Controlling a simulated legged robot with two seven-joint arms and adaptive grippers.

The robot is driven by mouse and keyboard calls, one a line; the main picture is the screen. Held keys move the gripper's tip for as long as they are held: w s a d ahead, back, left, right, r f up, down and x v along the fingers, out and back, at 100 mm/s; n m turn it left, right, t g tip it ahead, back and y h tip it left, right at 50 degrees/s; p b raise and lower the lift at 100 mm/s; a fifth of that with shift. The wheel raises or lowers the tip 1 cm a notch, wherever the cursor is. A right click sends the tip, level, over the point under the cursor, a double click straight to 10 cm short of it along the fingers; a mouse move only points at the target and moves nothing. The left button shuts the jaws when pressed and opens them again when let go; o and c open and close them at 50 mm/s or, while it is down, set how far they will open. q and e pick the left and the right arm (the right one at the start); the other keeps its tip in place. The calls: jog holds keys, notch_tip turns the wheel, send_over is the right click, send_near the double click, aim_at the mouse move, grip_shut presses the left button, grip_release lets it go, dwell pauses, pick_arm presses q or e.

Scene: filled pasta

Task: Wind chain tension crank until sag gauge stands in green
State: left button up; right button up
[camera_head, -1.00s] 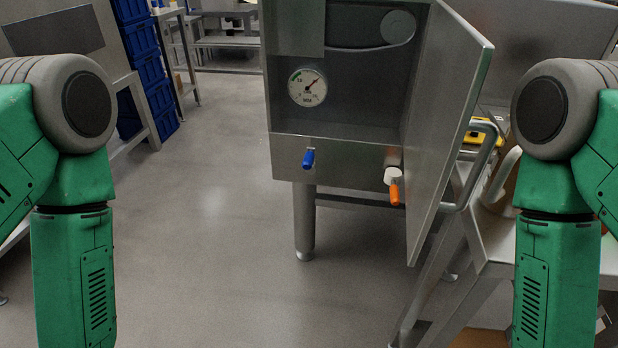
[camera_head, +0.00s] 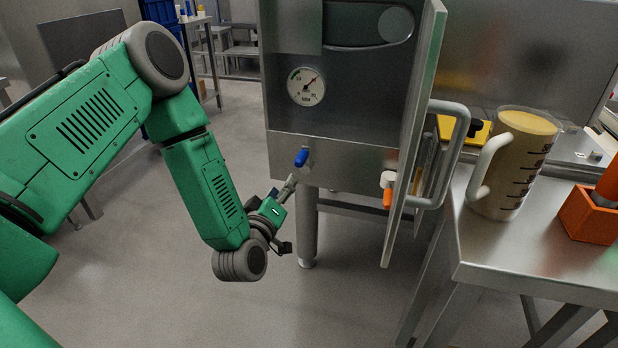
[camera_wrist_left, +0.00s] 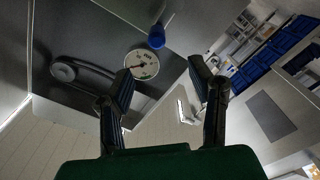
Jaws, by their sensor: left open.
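A blue handle (camera_head: 301,157) sticks out of the front panel below the gauge, and shows between and beyond the fingers in the wrist view (camera_wrist_left: 156,36). An orange handle with a white hub (camera_head: 388,197) is farther right, partly behind the door. My left gripper (camera_head: 288,214) is open and empty, just below the blue handle. My right gripper is out of view.
The cabinet door (camera_head: 416,140) stands open on the right. A steel table (camera_head: 540,262) at right bears a measuring jug (camera_head: 512,165) and an orange box (camera_head: 590,215). The floor left of the cabinet is clear.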

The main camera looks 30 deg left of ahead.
aim_at(297, 166)
pick_arm(q)
jog(key=b+x, duration=0.2)
jog(key=x, duration=0.8)
jog(key=shift+w+d+f+b, duration=0.1)
jog(key=shift+w+d+b, duration=0.05)
jog(key=shift+w+b, duration=0.2)
jog(key=shift+w, duration=0.8)
jog(key=shift+a, duration=0.2)
jog(key=c, duration=1)
